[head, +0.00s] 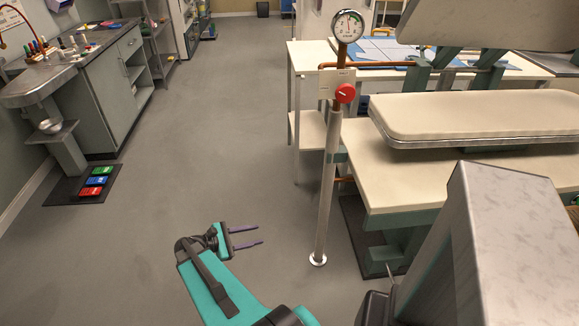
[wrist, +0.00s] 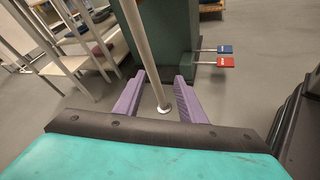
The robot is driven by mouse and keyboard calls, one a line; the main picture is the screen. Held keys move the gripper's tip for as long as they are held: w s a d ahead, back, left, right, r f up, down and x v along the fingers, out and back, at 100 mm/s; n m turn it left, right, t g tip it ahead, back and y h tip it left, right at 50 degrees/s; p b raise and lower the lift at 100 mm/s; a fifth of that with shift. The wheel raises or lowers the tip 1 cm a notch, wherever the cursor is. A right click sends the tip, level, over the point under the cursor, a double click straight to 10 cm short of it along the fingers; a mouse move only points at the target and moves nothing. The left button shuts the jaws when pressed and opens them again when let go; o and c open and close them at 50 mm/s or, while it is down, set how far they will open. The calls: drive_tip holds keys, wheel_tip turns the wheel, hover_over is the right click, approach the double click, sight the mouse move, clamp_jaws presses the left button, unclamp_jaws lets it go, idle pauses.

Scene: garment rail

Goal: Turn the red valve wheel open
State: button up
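The red valve wheel (head: 345,93) is a small round knob with a white mark on its face. It sits on a copper pipe near the top of a grey post (head: 326,200), below a round pressure gauge (head: 348,25). A pale tag hangs at its left. My gripper (head: 260,236) is low, left of the post's lower part and well below the wheel. Its two purple fingers are apart with nothing held. In the wrist view the fingers (wrist: 158,98) are spread, with the post and its round foot showing beyond them. The wheel is out of the wrist view.
A pressing table with a padded cream board (head: 480,115) stands right of the post. A white table (head: 305,75) is behind it. Red, blue and green pedals (head: 96,181) lie on a mat at left. The floor between is clear.

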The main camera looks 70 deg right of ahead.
drive_tip(key=a+f+m+t+y, duration=0.1)
drive_tip(key=a+f+y, duration=0.2)
drive_tip(key=a, duration=1.2)
drive_tip(key=a+f+m+t+y, duration=0.1)
drive_tip(key=a+f+y, duration=0.3)
drive_tip(key=a+f, duration=0.5)
drive_tip(key=s+a+f+m+t+y, duration=0.1)
drive_tip(key=a+f, duration=0.5)
drive_tip(key=a, duration=1.6)
drive_tip(key=m+t+y, duration=0.1)
drive_tip(key=m+y, duration=0.1)
drive_tip(key=shift+y, duration=0.3)
drive_tip(key=shift+s, duration=0.1)
drive_tip(key=shift+c, duration=0.6)
